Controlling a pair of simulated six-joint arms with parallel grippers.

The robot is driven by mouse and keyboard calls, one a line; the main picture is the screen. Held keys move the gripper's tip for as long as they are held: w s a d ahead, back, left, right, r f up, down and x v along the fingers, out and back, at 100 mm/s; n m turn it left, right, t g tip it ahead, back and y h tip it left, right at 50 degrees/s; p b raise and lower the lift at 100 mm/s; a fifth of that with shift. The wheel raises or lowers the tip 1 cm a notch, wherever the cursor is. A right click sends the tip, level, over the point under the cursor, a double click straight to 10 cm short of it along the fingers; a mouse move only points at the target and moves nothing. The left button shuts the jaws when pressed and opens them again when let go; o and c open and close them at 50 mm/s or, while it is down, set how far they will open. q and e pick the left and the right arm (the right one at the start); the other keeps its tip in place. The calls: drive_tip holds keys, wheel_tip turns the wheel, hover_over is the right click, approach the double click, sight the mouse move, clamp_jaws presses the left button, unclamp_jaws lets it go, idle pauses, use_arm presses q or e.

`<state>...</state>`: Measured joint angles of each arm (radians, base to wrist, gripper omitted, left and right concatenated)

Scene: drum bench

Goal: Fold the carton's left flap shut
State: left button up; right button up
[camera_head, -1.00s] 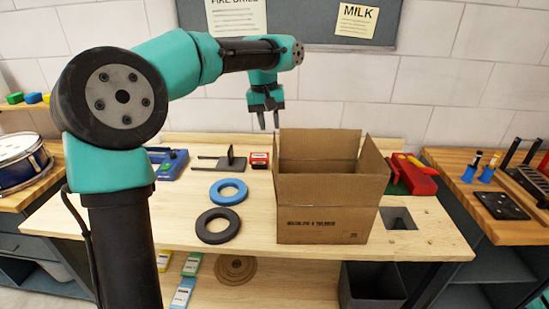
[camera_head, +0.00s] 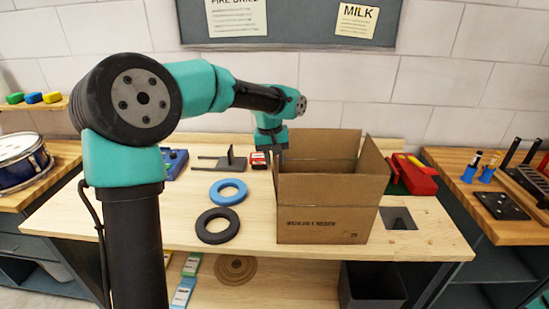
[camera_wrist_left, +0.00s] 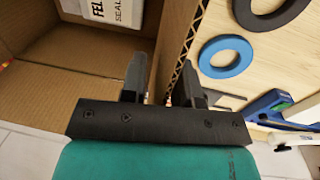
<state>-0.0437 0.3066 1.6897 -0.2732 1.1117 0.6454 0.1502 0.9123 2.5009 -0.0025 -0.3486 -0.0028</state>
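The brown cardboard carton (camera_head: 325,210) stands open on the bench. Its left flap (camera_wrist_left: 180,40) is raised and shows nearly edge-on in the left wrist view. My left gripper (camera_head: 275,152) is at the carton's left edge, pointing down. In the left wrist view my left gripper (camera_wrist_left: 163,80) has its fingers apart, one on the carton's inner side and one on the outer side, with the flap's edge between them. I cannot tell whether either finger touches the flap. A white printed box (camera_wrist_left: 115,10) lies inside the carton. My right gripper is not in view.
A blue ring (camera_head: 228,191) and a black ring (camera_head: 217,225) lie left of the carton. A dark pronged stand (camera_head: 231,161) and a small red box (camera_head: 259,160) are behind them. A red tool (camera_head: 416,175) lies to the carton's right.

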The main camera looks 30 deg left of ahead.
use_arm(q)
clamp_jaws()
idle(0.3)
drive_tip(key=shift+w+d, duration=0.1)
